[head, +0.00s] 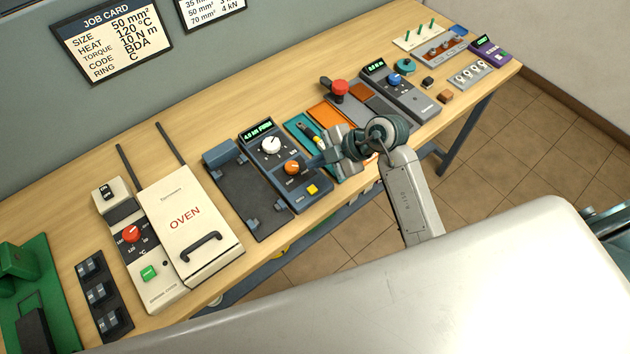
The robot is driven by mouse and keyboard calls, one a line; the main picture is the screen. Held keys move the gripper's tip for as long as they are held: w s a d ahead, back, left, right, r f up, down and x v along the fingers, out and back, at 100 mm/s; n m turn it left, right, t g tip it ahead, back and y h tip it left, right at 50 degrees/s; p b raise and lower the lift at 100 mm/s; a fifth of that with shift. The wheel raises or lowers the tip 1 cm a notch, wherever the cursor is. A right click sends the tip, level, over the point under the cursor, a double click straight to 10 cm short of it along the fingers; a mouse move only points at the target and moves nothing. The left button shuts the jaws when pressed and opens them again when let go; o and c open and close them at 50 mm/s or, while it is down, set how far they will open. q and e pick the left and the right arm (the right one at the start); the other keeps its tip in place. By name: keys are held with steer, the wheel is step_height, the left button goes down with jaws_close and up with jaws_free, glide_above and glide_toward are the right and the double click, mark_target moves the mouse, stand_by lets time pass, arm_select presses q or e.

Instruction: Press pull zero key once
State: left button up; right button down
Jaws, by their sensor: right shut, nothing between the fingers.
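A dark blue-grey panel (256,158) stands mid-bench, with a lit green display (257,131) at its top that seems to read 4.0 kN. It carries a white knob (270,145), an orange knob (293,167) and a square yellow key (312,189) near its front edge. The key's label is too small to read. My right gripper (311,163) is shut and empty, its tips just right of the orange knob and above and behind the yellow key. I cannot tell whether it touches the panel. My left gripper is out of view.
A black bed with clamps (245,187) lies left of the panel, then a cream oven (186,205) with a black handle. A job card (110,40) hangs behind.

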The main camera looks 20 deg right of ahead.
steer(key=shift+f, duration=0.1)
steer(key=b, duration=0.7)
glide_above(317, 190)
step_height(317, 190, down, 6)
steer(key=shift+f, duration=1.35)
steer(key=shift+f, duration=0.15)
stand_by(0.6)
steer(key=shift+f, duration=0.25)
